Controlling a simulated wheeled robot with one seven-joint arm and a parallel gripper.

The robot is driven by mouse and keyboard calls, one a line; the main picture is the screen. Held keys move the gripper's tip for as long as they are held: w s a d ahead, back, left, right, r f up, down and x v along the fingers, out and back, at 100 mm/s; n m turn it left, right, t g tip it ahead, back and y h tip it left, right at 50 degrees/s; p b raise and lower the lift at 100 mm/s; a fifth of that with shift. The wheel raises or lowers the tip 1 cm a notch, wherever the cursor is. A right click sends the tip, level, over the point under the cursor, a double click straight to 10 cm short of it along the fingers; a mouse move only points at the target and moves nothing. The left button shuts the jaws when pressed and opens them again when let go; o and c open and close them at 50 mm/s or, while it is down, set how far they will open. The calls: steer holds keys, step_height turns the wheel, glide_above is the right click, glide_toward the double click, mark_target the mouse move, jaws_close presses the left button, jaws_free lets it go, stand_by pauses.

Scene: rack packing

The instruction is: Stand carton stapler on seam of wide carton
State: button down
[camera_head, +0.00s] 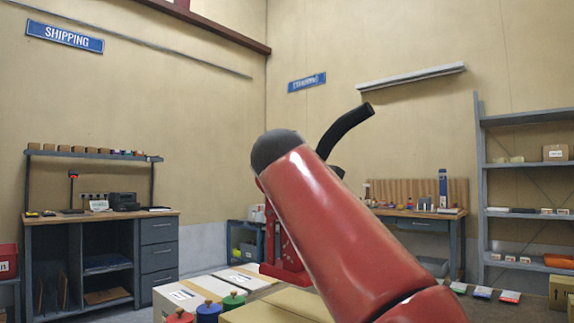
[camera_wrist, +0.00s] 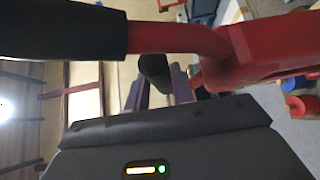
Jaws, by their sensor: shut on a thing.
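The red carton stapler (camera_head: 285,250) shows in the head view behind my red arm, its flat foot low at the carton's far right; whether it touches is unclear. In the wrist view, its red body (camera_wrist: 275,48) is at upper right and its black-gripped lever (camera_wrist: 60,30) spans the upper left. My gripper (camera_wrist: 160,88) has its fingers around a dark, rounded part of the stapler; the head view hides it behind the arm. A light carton with white strips and labels (camera_head: 215,287), seemingly the wide carton, lies below left of the stapler; my arm hides its right part.
A tan carton (camera_head: 270,312) is nearer, at the bottom edge. Red (camera_head: 180,316), blue (camera_head: 208,312) and green (camera_head: 233,300) knobbed items stand in front of the light carton. Benches (camera_head: 100,218) and a shelf rack (camera_head: 525,162) stand farther back.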

steer(key=shift+s+f+b, duration=0.15)
steer(key=shift+f+b, duration=0.65)
steer(key=shift+f, duration=0.65)
steer(key=shift+f+b, duration=1.7)
steer(key=shift+f, duration=0.05)
